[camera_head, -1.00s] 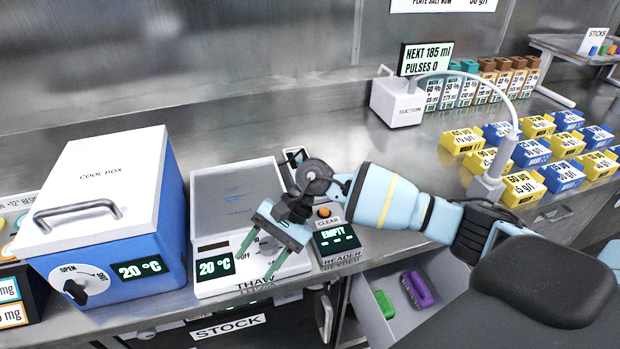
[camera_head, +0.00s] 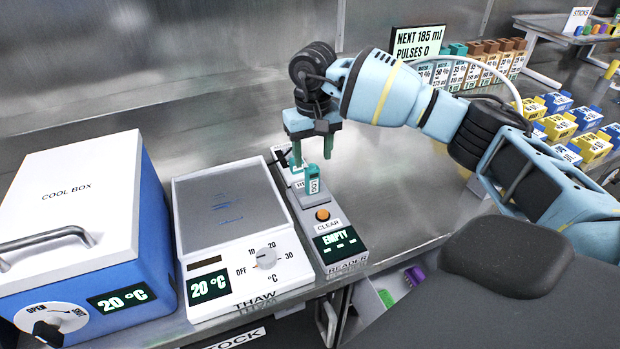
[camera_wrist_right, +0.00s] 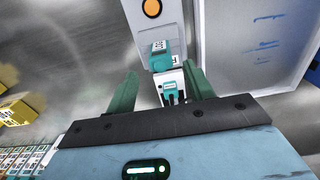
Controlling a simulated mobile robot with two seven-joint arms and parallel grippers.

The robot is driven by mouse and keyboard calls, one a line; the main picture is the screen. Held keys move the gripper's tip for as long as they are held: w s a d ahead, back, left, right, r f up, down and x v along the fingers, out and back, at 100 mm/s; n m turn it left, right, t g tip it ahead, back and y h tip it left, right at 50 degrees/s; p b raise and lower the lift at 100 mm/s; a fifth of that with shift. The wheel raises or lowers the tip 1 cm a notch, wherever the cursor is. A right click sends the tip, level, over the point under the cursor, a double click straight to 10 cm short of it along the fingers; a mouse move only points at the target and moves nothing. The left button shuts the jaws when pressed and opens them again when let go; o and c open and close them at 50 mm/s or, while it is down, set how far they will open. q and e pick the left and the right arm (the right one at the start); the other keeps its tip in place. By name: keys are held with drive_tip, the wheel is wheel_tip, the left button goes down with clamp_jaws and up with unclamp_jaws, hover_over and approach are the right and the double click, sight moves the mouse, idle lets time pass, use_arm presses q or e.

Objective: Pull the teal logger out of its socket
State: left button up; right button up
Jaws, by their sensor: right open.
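The teal logger (camera_head: 313,183) stands upright on the grey reader (camera_head: 331,212), behind the orange button, with a white LOG label on its front. My right gripper (camera_head: 312,163) is open and points down just behind and above the logger; no contact shows. In the right wrist view the logger (camera_wrist_right: 160,54) lies just beyond the fingertips, between the lines of the two green fingers (camera_wrist_right: 160,74). A small white block with teal parts (camera_wrist_right: 171,88) also shows between the fingers there. How deep the logger sits is hidden. My left gripper is not in view.
The thaw plate (camera_head: 225,210) stands left of the reader, and the cool box (camera_head: 75,200) is further left. The reader's display (camera_head: 335,240) reads EMPTY. Labelled bottles (camera_head: 470,70) and yellow and blue boxes (camera_head: 560,125) stand to the right. Bare bench lies right of the reader.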

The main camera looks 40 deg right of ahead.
sight(312, 182)
drive_tip(key=shift+s, duration=0.1)
drive_tip(key=shift+f, duration=0.1)
drive_tip(key=shift+f+b, duration=0.4)
drive_tip(key=shift+f, duration=0.5)
wheel_tip(312, 182, down, 6)
drive_tip(key=b, duration=0.2)
drive_tip(key=shift+b, duration=0.4)
drive_tip(key=shift+f, duration=0.35)
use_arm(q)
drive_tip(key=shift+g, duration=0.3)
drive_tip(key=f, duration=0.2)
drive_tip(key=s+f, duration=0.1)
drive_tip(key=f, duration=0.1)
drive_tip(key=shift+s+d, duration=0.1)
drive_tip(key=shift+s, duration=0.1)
use_arm(e)
drive_tip(key=shift+f, duration=0.2)
